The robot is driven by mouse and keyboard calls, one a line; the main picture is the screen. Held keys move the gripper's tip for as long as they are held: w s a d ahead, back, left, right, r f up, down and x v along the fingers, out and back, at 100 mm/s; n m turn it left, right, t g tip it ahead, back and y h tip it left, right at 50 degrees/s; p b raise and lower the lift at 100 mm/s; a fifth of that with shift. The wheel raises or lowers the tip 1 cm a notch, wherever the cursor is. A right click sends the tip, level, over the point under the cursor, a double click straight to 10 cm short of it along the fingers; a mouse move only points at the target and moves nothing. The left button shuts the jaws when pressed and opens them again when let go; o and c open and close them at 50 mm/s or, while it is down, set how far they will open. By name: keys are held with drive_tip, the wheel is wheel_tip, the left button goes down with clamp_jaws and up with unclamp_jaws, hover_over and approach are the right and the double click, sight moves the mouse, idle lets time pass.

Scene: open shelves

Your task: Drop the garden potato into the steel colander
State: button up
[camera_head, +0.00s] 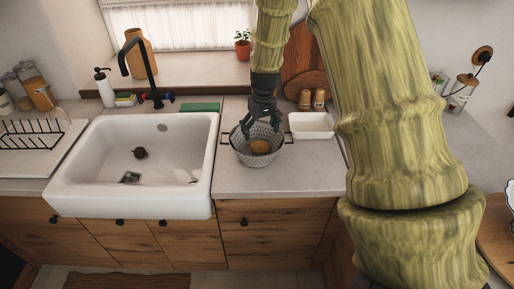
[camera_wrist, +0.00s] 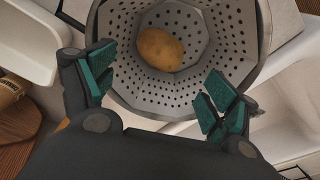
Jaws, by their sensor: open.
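The garden potato (camera_head: 259,147) lies inside the steel colander (camera_head: 246,159), which stands on the counter to the right of the sink. In the wrist view the brown potato (camera_wrist: 160,49) rests on the perforated bottom of the colander (camera_wrist: 225,40), apart from my fingers. My gripper (camera_head: 262,124) is above the colander, pointing down. In the wrist view my gripper (camera_wrist: 158,95) has its teal-padded fingers spread wide with nothing between them. The near side of the colander is partly hidden by the gripper there.
A white rectangular dish (camera_head: 311,125) stands just right of the colander. The white sink (camera_head: 105,160) at left holds a small dark round item (camera_head: 140,153). Bare counter (camera_head: 250,184) lies in front.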

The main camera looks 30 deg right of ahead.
wheel_tip(320, 180, up, 11)
drive_tip(key=s, duration=0.1)
drive_tip(key=shift+s+r, duration=0.2)
drive_tip(key=shift+a, duration=0.1)
idle(0.4)
